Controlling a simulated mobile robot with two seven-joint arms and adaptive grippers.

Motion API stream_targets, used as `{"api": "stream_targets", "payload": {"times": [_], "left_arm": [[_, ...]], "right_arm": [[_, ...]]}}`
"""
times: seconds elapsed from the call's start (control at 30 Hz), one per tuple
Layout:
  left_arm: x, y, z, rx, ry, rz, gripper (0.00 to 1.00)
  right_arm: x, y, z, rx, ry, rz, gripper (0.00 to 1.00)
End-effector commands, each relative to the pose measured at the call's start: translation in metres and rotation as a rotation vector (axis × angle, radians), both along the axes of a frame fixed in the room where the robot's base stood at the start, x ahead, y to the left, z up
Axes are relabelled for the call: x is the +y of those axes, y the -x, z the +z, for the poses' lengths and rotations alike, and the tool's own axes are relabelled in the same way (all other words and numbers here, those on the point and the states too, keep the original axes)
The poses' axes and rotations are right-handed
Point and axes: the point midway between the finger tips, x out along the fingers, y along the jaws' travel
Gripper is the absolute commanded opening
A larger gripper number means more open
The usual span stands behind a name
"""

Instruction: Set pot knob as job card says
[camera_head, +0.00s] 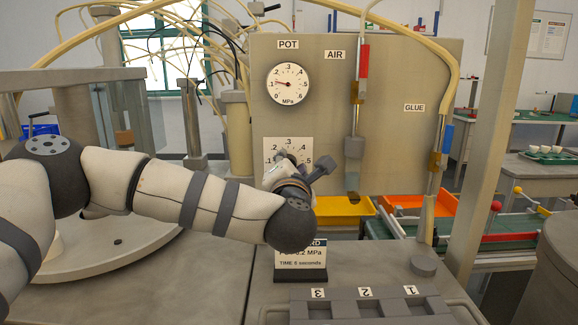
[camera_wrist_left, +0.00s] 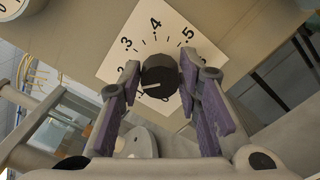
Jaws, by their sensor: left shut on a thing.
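The pot knob (camera_wrist_left: 160,75) is dark and round, set on a white square dial plate (camera_head: 308,146) under the POT gauge. My left gripper (camera_head: 296,165) reaches the dial from the left, its purple-padded fingers on either side of the knob, shut on it. The knob's white mark points to the picture's left in the left wrist view, towards the low numbers; a finger hides part of that scale. The POT gauge (camera_head: 288,84) needle points left, near .1. The job card (camera_head: 302,262) stands below, partly behind my arm; it shows "0.2 MPa" and a TIME line in seconds.
The grey panel (camera_head: 400,150) also carries a red-handled AIR line (camera_head: 362,60) and a GLUE line (camera_head: 440,150). A grey rack (camera_head: 385,308) with slots numbered 3, 2, 1 sits in front. Orange trays (camera_head: 340,206) lie beyond.

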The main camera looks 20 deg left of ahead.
Motion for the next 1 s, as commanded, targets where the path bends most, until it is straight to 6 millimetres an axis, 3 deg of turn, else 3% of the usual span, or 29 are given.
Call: {"api": "stream_targets", "payload": {"times": [0.67, 0.7, 0.77, 0.8, 1.0], "left_arm": [[0.0003, -0.0001, 0.0002, 0.017, -0.062, 0.001, 0.04], [0.0003, -0.0001, 0.0002, 0.017, -0.062, 0.001, 0.34], [0.0003, -0.0001, 0.0002, 0.017, -0.062, 0.001, 0.47], [0.0002, -0.0001, 0.0001, 0.017, -0.062, 0.001, 0.51], [0.0001, -0.0001, -0.0001, 0.018, -0.062, 0.000, 0.51]], "right_arm": [[0.0000, 0.0000, 0.0000, 0.000, 0.000, 0.000, 0.40], [0.0000, 0.0000, 0.0000, 0.000, 0.000, 0.000, 0.40], [0.0000, 0.0000, 0.0000, 0.000, 0.000, 0.000, 0.40], [0.0000, 0.0000, 0.0000, 0.000, 0.000, 0.000, 0.40], [0.0000, 0.0000, 0.0000, 0.000, 0.000, 0.000, 0.40]]}}
